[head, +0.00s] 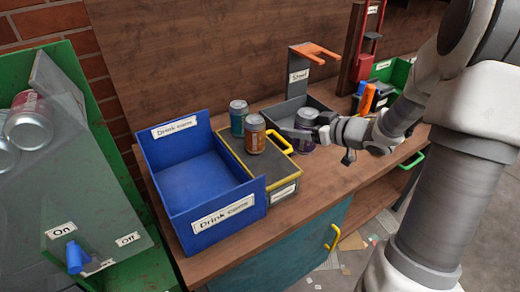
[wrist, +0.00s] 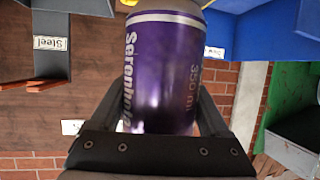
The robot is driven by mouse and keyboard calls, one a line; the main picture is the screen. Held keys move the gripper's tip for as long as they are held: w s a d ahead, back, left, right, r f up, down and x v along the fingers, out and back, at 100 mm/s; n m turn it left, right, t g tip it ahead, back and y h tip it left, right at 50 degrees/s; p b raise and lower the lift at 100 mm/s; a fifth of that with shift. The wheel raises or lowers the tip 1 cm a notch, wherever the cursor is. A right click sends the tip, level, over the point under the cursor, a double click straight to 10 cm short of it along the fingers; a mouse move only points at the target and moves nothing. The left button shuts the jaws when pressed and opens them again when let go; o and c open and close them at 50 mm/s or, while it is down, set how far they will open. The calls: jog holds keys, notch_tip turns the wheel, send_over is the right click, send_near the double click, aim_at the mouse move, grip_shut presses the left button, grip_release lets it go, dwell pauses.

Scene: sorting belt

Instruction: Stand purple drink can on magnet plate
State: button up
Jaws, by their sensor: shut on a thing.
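The purple drink can (head: 307,116) is between the fingers of my gripper (head: 308,133), right of the yellow-edged grey block. It fills the middle of the wrist view (wrist: 163,75), its purple side lettered "Serenhole" and "350 ml". My gripper is shut on it around its side. The grey block with yellow edging (head: 236,163) looks like the magnet plate; its front label is too small to read. An orange can (head: 255,138) stands upright on it, with a teal can (head: 238,119) behind. I cannot tell whether the purple can touches anything below.
A blue "Drink cans" bin (head: 165,165) stands left of the block, empty. A grey "Steel" tray (head: 268,112) with an orange-topped post (head: 313,53) is behind. Red and green fixtures stand at the back right.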

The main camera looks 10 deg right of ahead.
jog(key=w+a+f, duration=0.1)
jog(key=a, duration=0.1)
jog(key=w+a+f+b, duration=0.1)
jog(key=a+f, duration=0.1)
jog(key=a, duration=0.1)
jog(key=w+a+f+b, duration=0.1)
jog(key=a+f, duration=0.1)
jog(key=shift+w+a+f, duration=0.15)
jog(key=shift+w+a, duration=0.1)
jog(key=shift+a, duration=0.1)
jog(key=shift+f+b, duration=0.75)
jog(key=shift+f, duration=1.15)
jog(key=shift+f, duration=0.15)
jog(key=o, duration=1.2)
jog(key=shift+c, duration=0.2)
jog(key=shift+d+r, duration=0.1)
jog(key=shift+r, duration=0.15)
jog(key=p+v, duration=0.2)
jog(key=v, duration=0.9)
jog(key=shift+s+d, duration=0.2)
jog(key=shift+s, duration=0.15)
